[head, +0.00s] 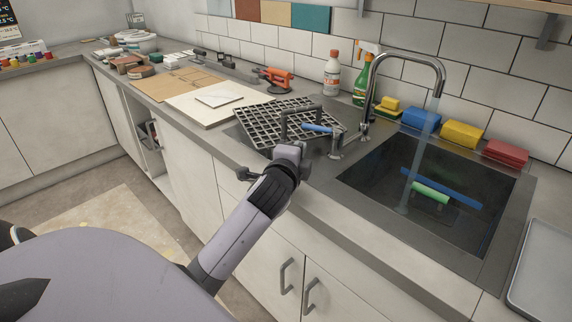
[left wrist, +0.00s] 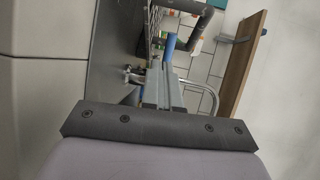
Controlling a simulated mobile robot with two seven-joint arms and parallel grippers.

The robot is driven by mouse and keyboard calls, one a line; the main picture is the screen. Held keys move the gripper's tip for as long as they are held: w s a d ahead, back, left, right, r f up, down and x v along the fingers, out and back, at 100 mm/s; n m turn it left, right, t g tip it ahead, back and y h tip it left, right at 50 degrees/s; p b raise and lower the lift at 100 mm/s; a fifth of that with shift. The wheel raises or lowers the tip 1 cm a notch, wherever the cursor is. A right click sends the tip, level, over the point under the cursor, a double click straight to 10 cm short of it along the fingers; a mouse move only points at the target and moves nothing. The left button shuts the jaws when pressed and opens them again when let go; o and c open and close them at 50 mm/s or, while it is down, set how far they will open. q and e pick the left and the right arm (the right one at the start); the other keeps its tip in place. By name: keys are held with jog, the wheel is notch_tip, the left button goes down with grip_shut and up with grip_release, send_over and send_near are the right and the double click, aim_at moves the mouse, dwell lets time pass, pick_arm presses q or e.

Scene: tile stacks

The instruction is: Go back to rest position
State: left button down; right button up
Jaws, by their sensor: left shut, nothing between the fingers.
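My left gripper (head: 328,136) reaches over the counter from the lower left, between the black grid rack and the sink. It is shut and empty. In the left wrist view the gripper (left wrist: 165,80) points away from the camera, with a blue piece (left wrist: 170,46) at its tip. The blue piece also shows in the head view (head: 317,128); I cannot tell whether it is part of the gripper. A dark grey bar (left wrist: 203,22) is close beyond it. My right gripper is in neither view.
The black grid rack (head: 262,125) lies close behind the gripper. The chrome faucet (head: 410,56) runs water into the sink (head: 372,185), which holds blue and green items. Sponges (head: 460,134) and bottles (head: 332,75) line the wall. A wooden shelf (left wrist: 245,60) is above.

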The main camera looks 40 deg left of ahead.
pick_arm(q)
jog(key=shift+a+v, duration=0.1)
jog(key=shift+v, duration=1.55)
jog(key=shift+a+v, duration=0.15)
jog(key=shift+v, duration=1.55)
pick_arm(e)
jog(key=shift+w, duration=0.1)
pick_arm(q)
jog(key=shift+s, duration=0.2)
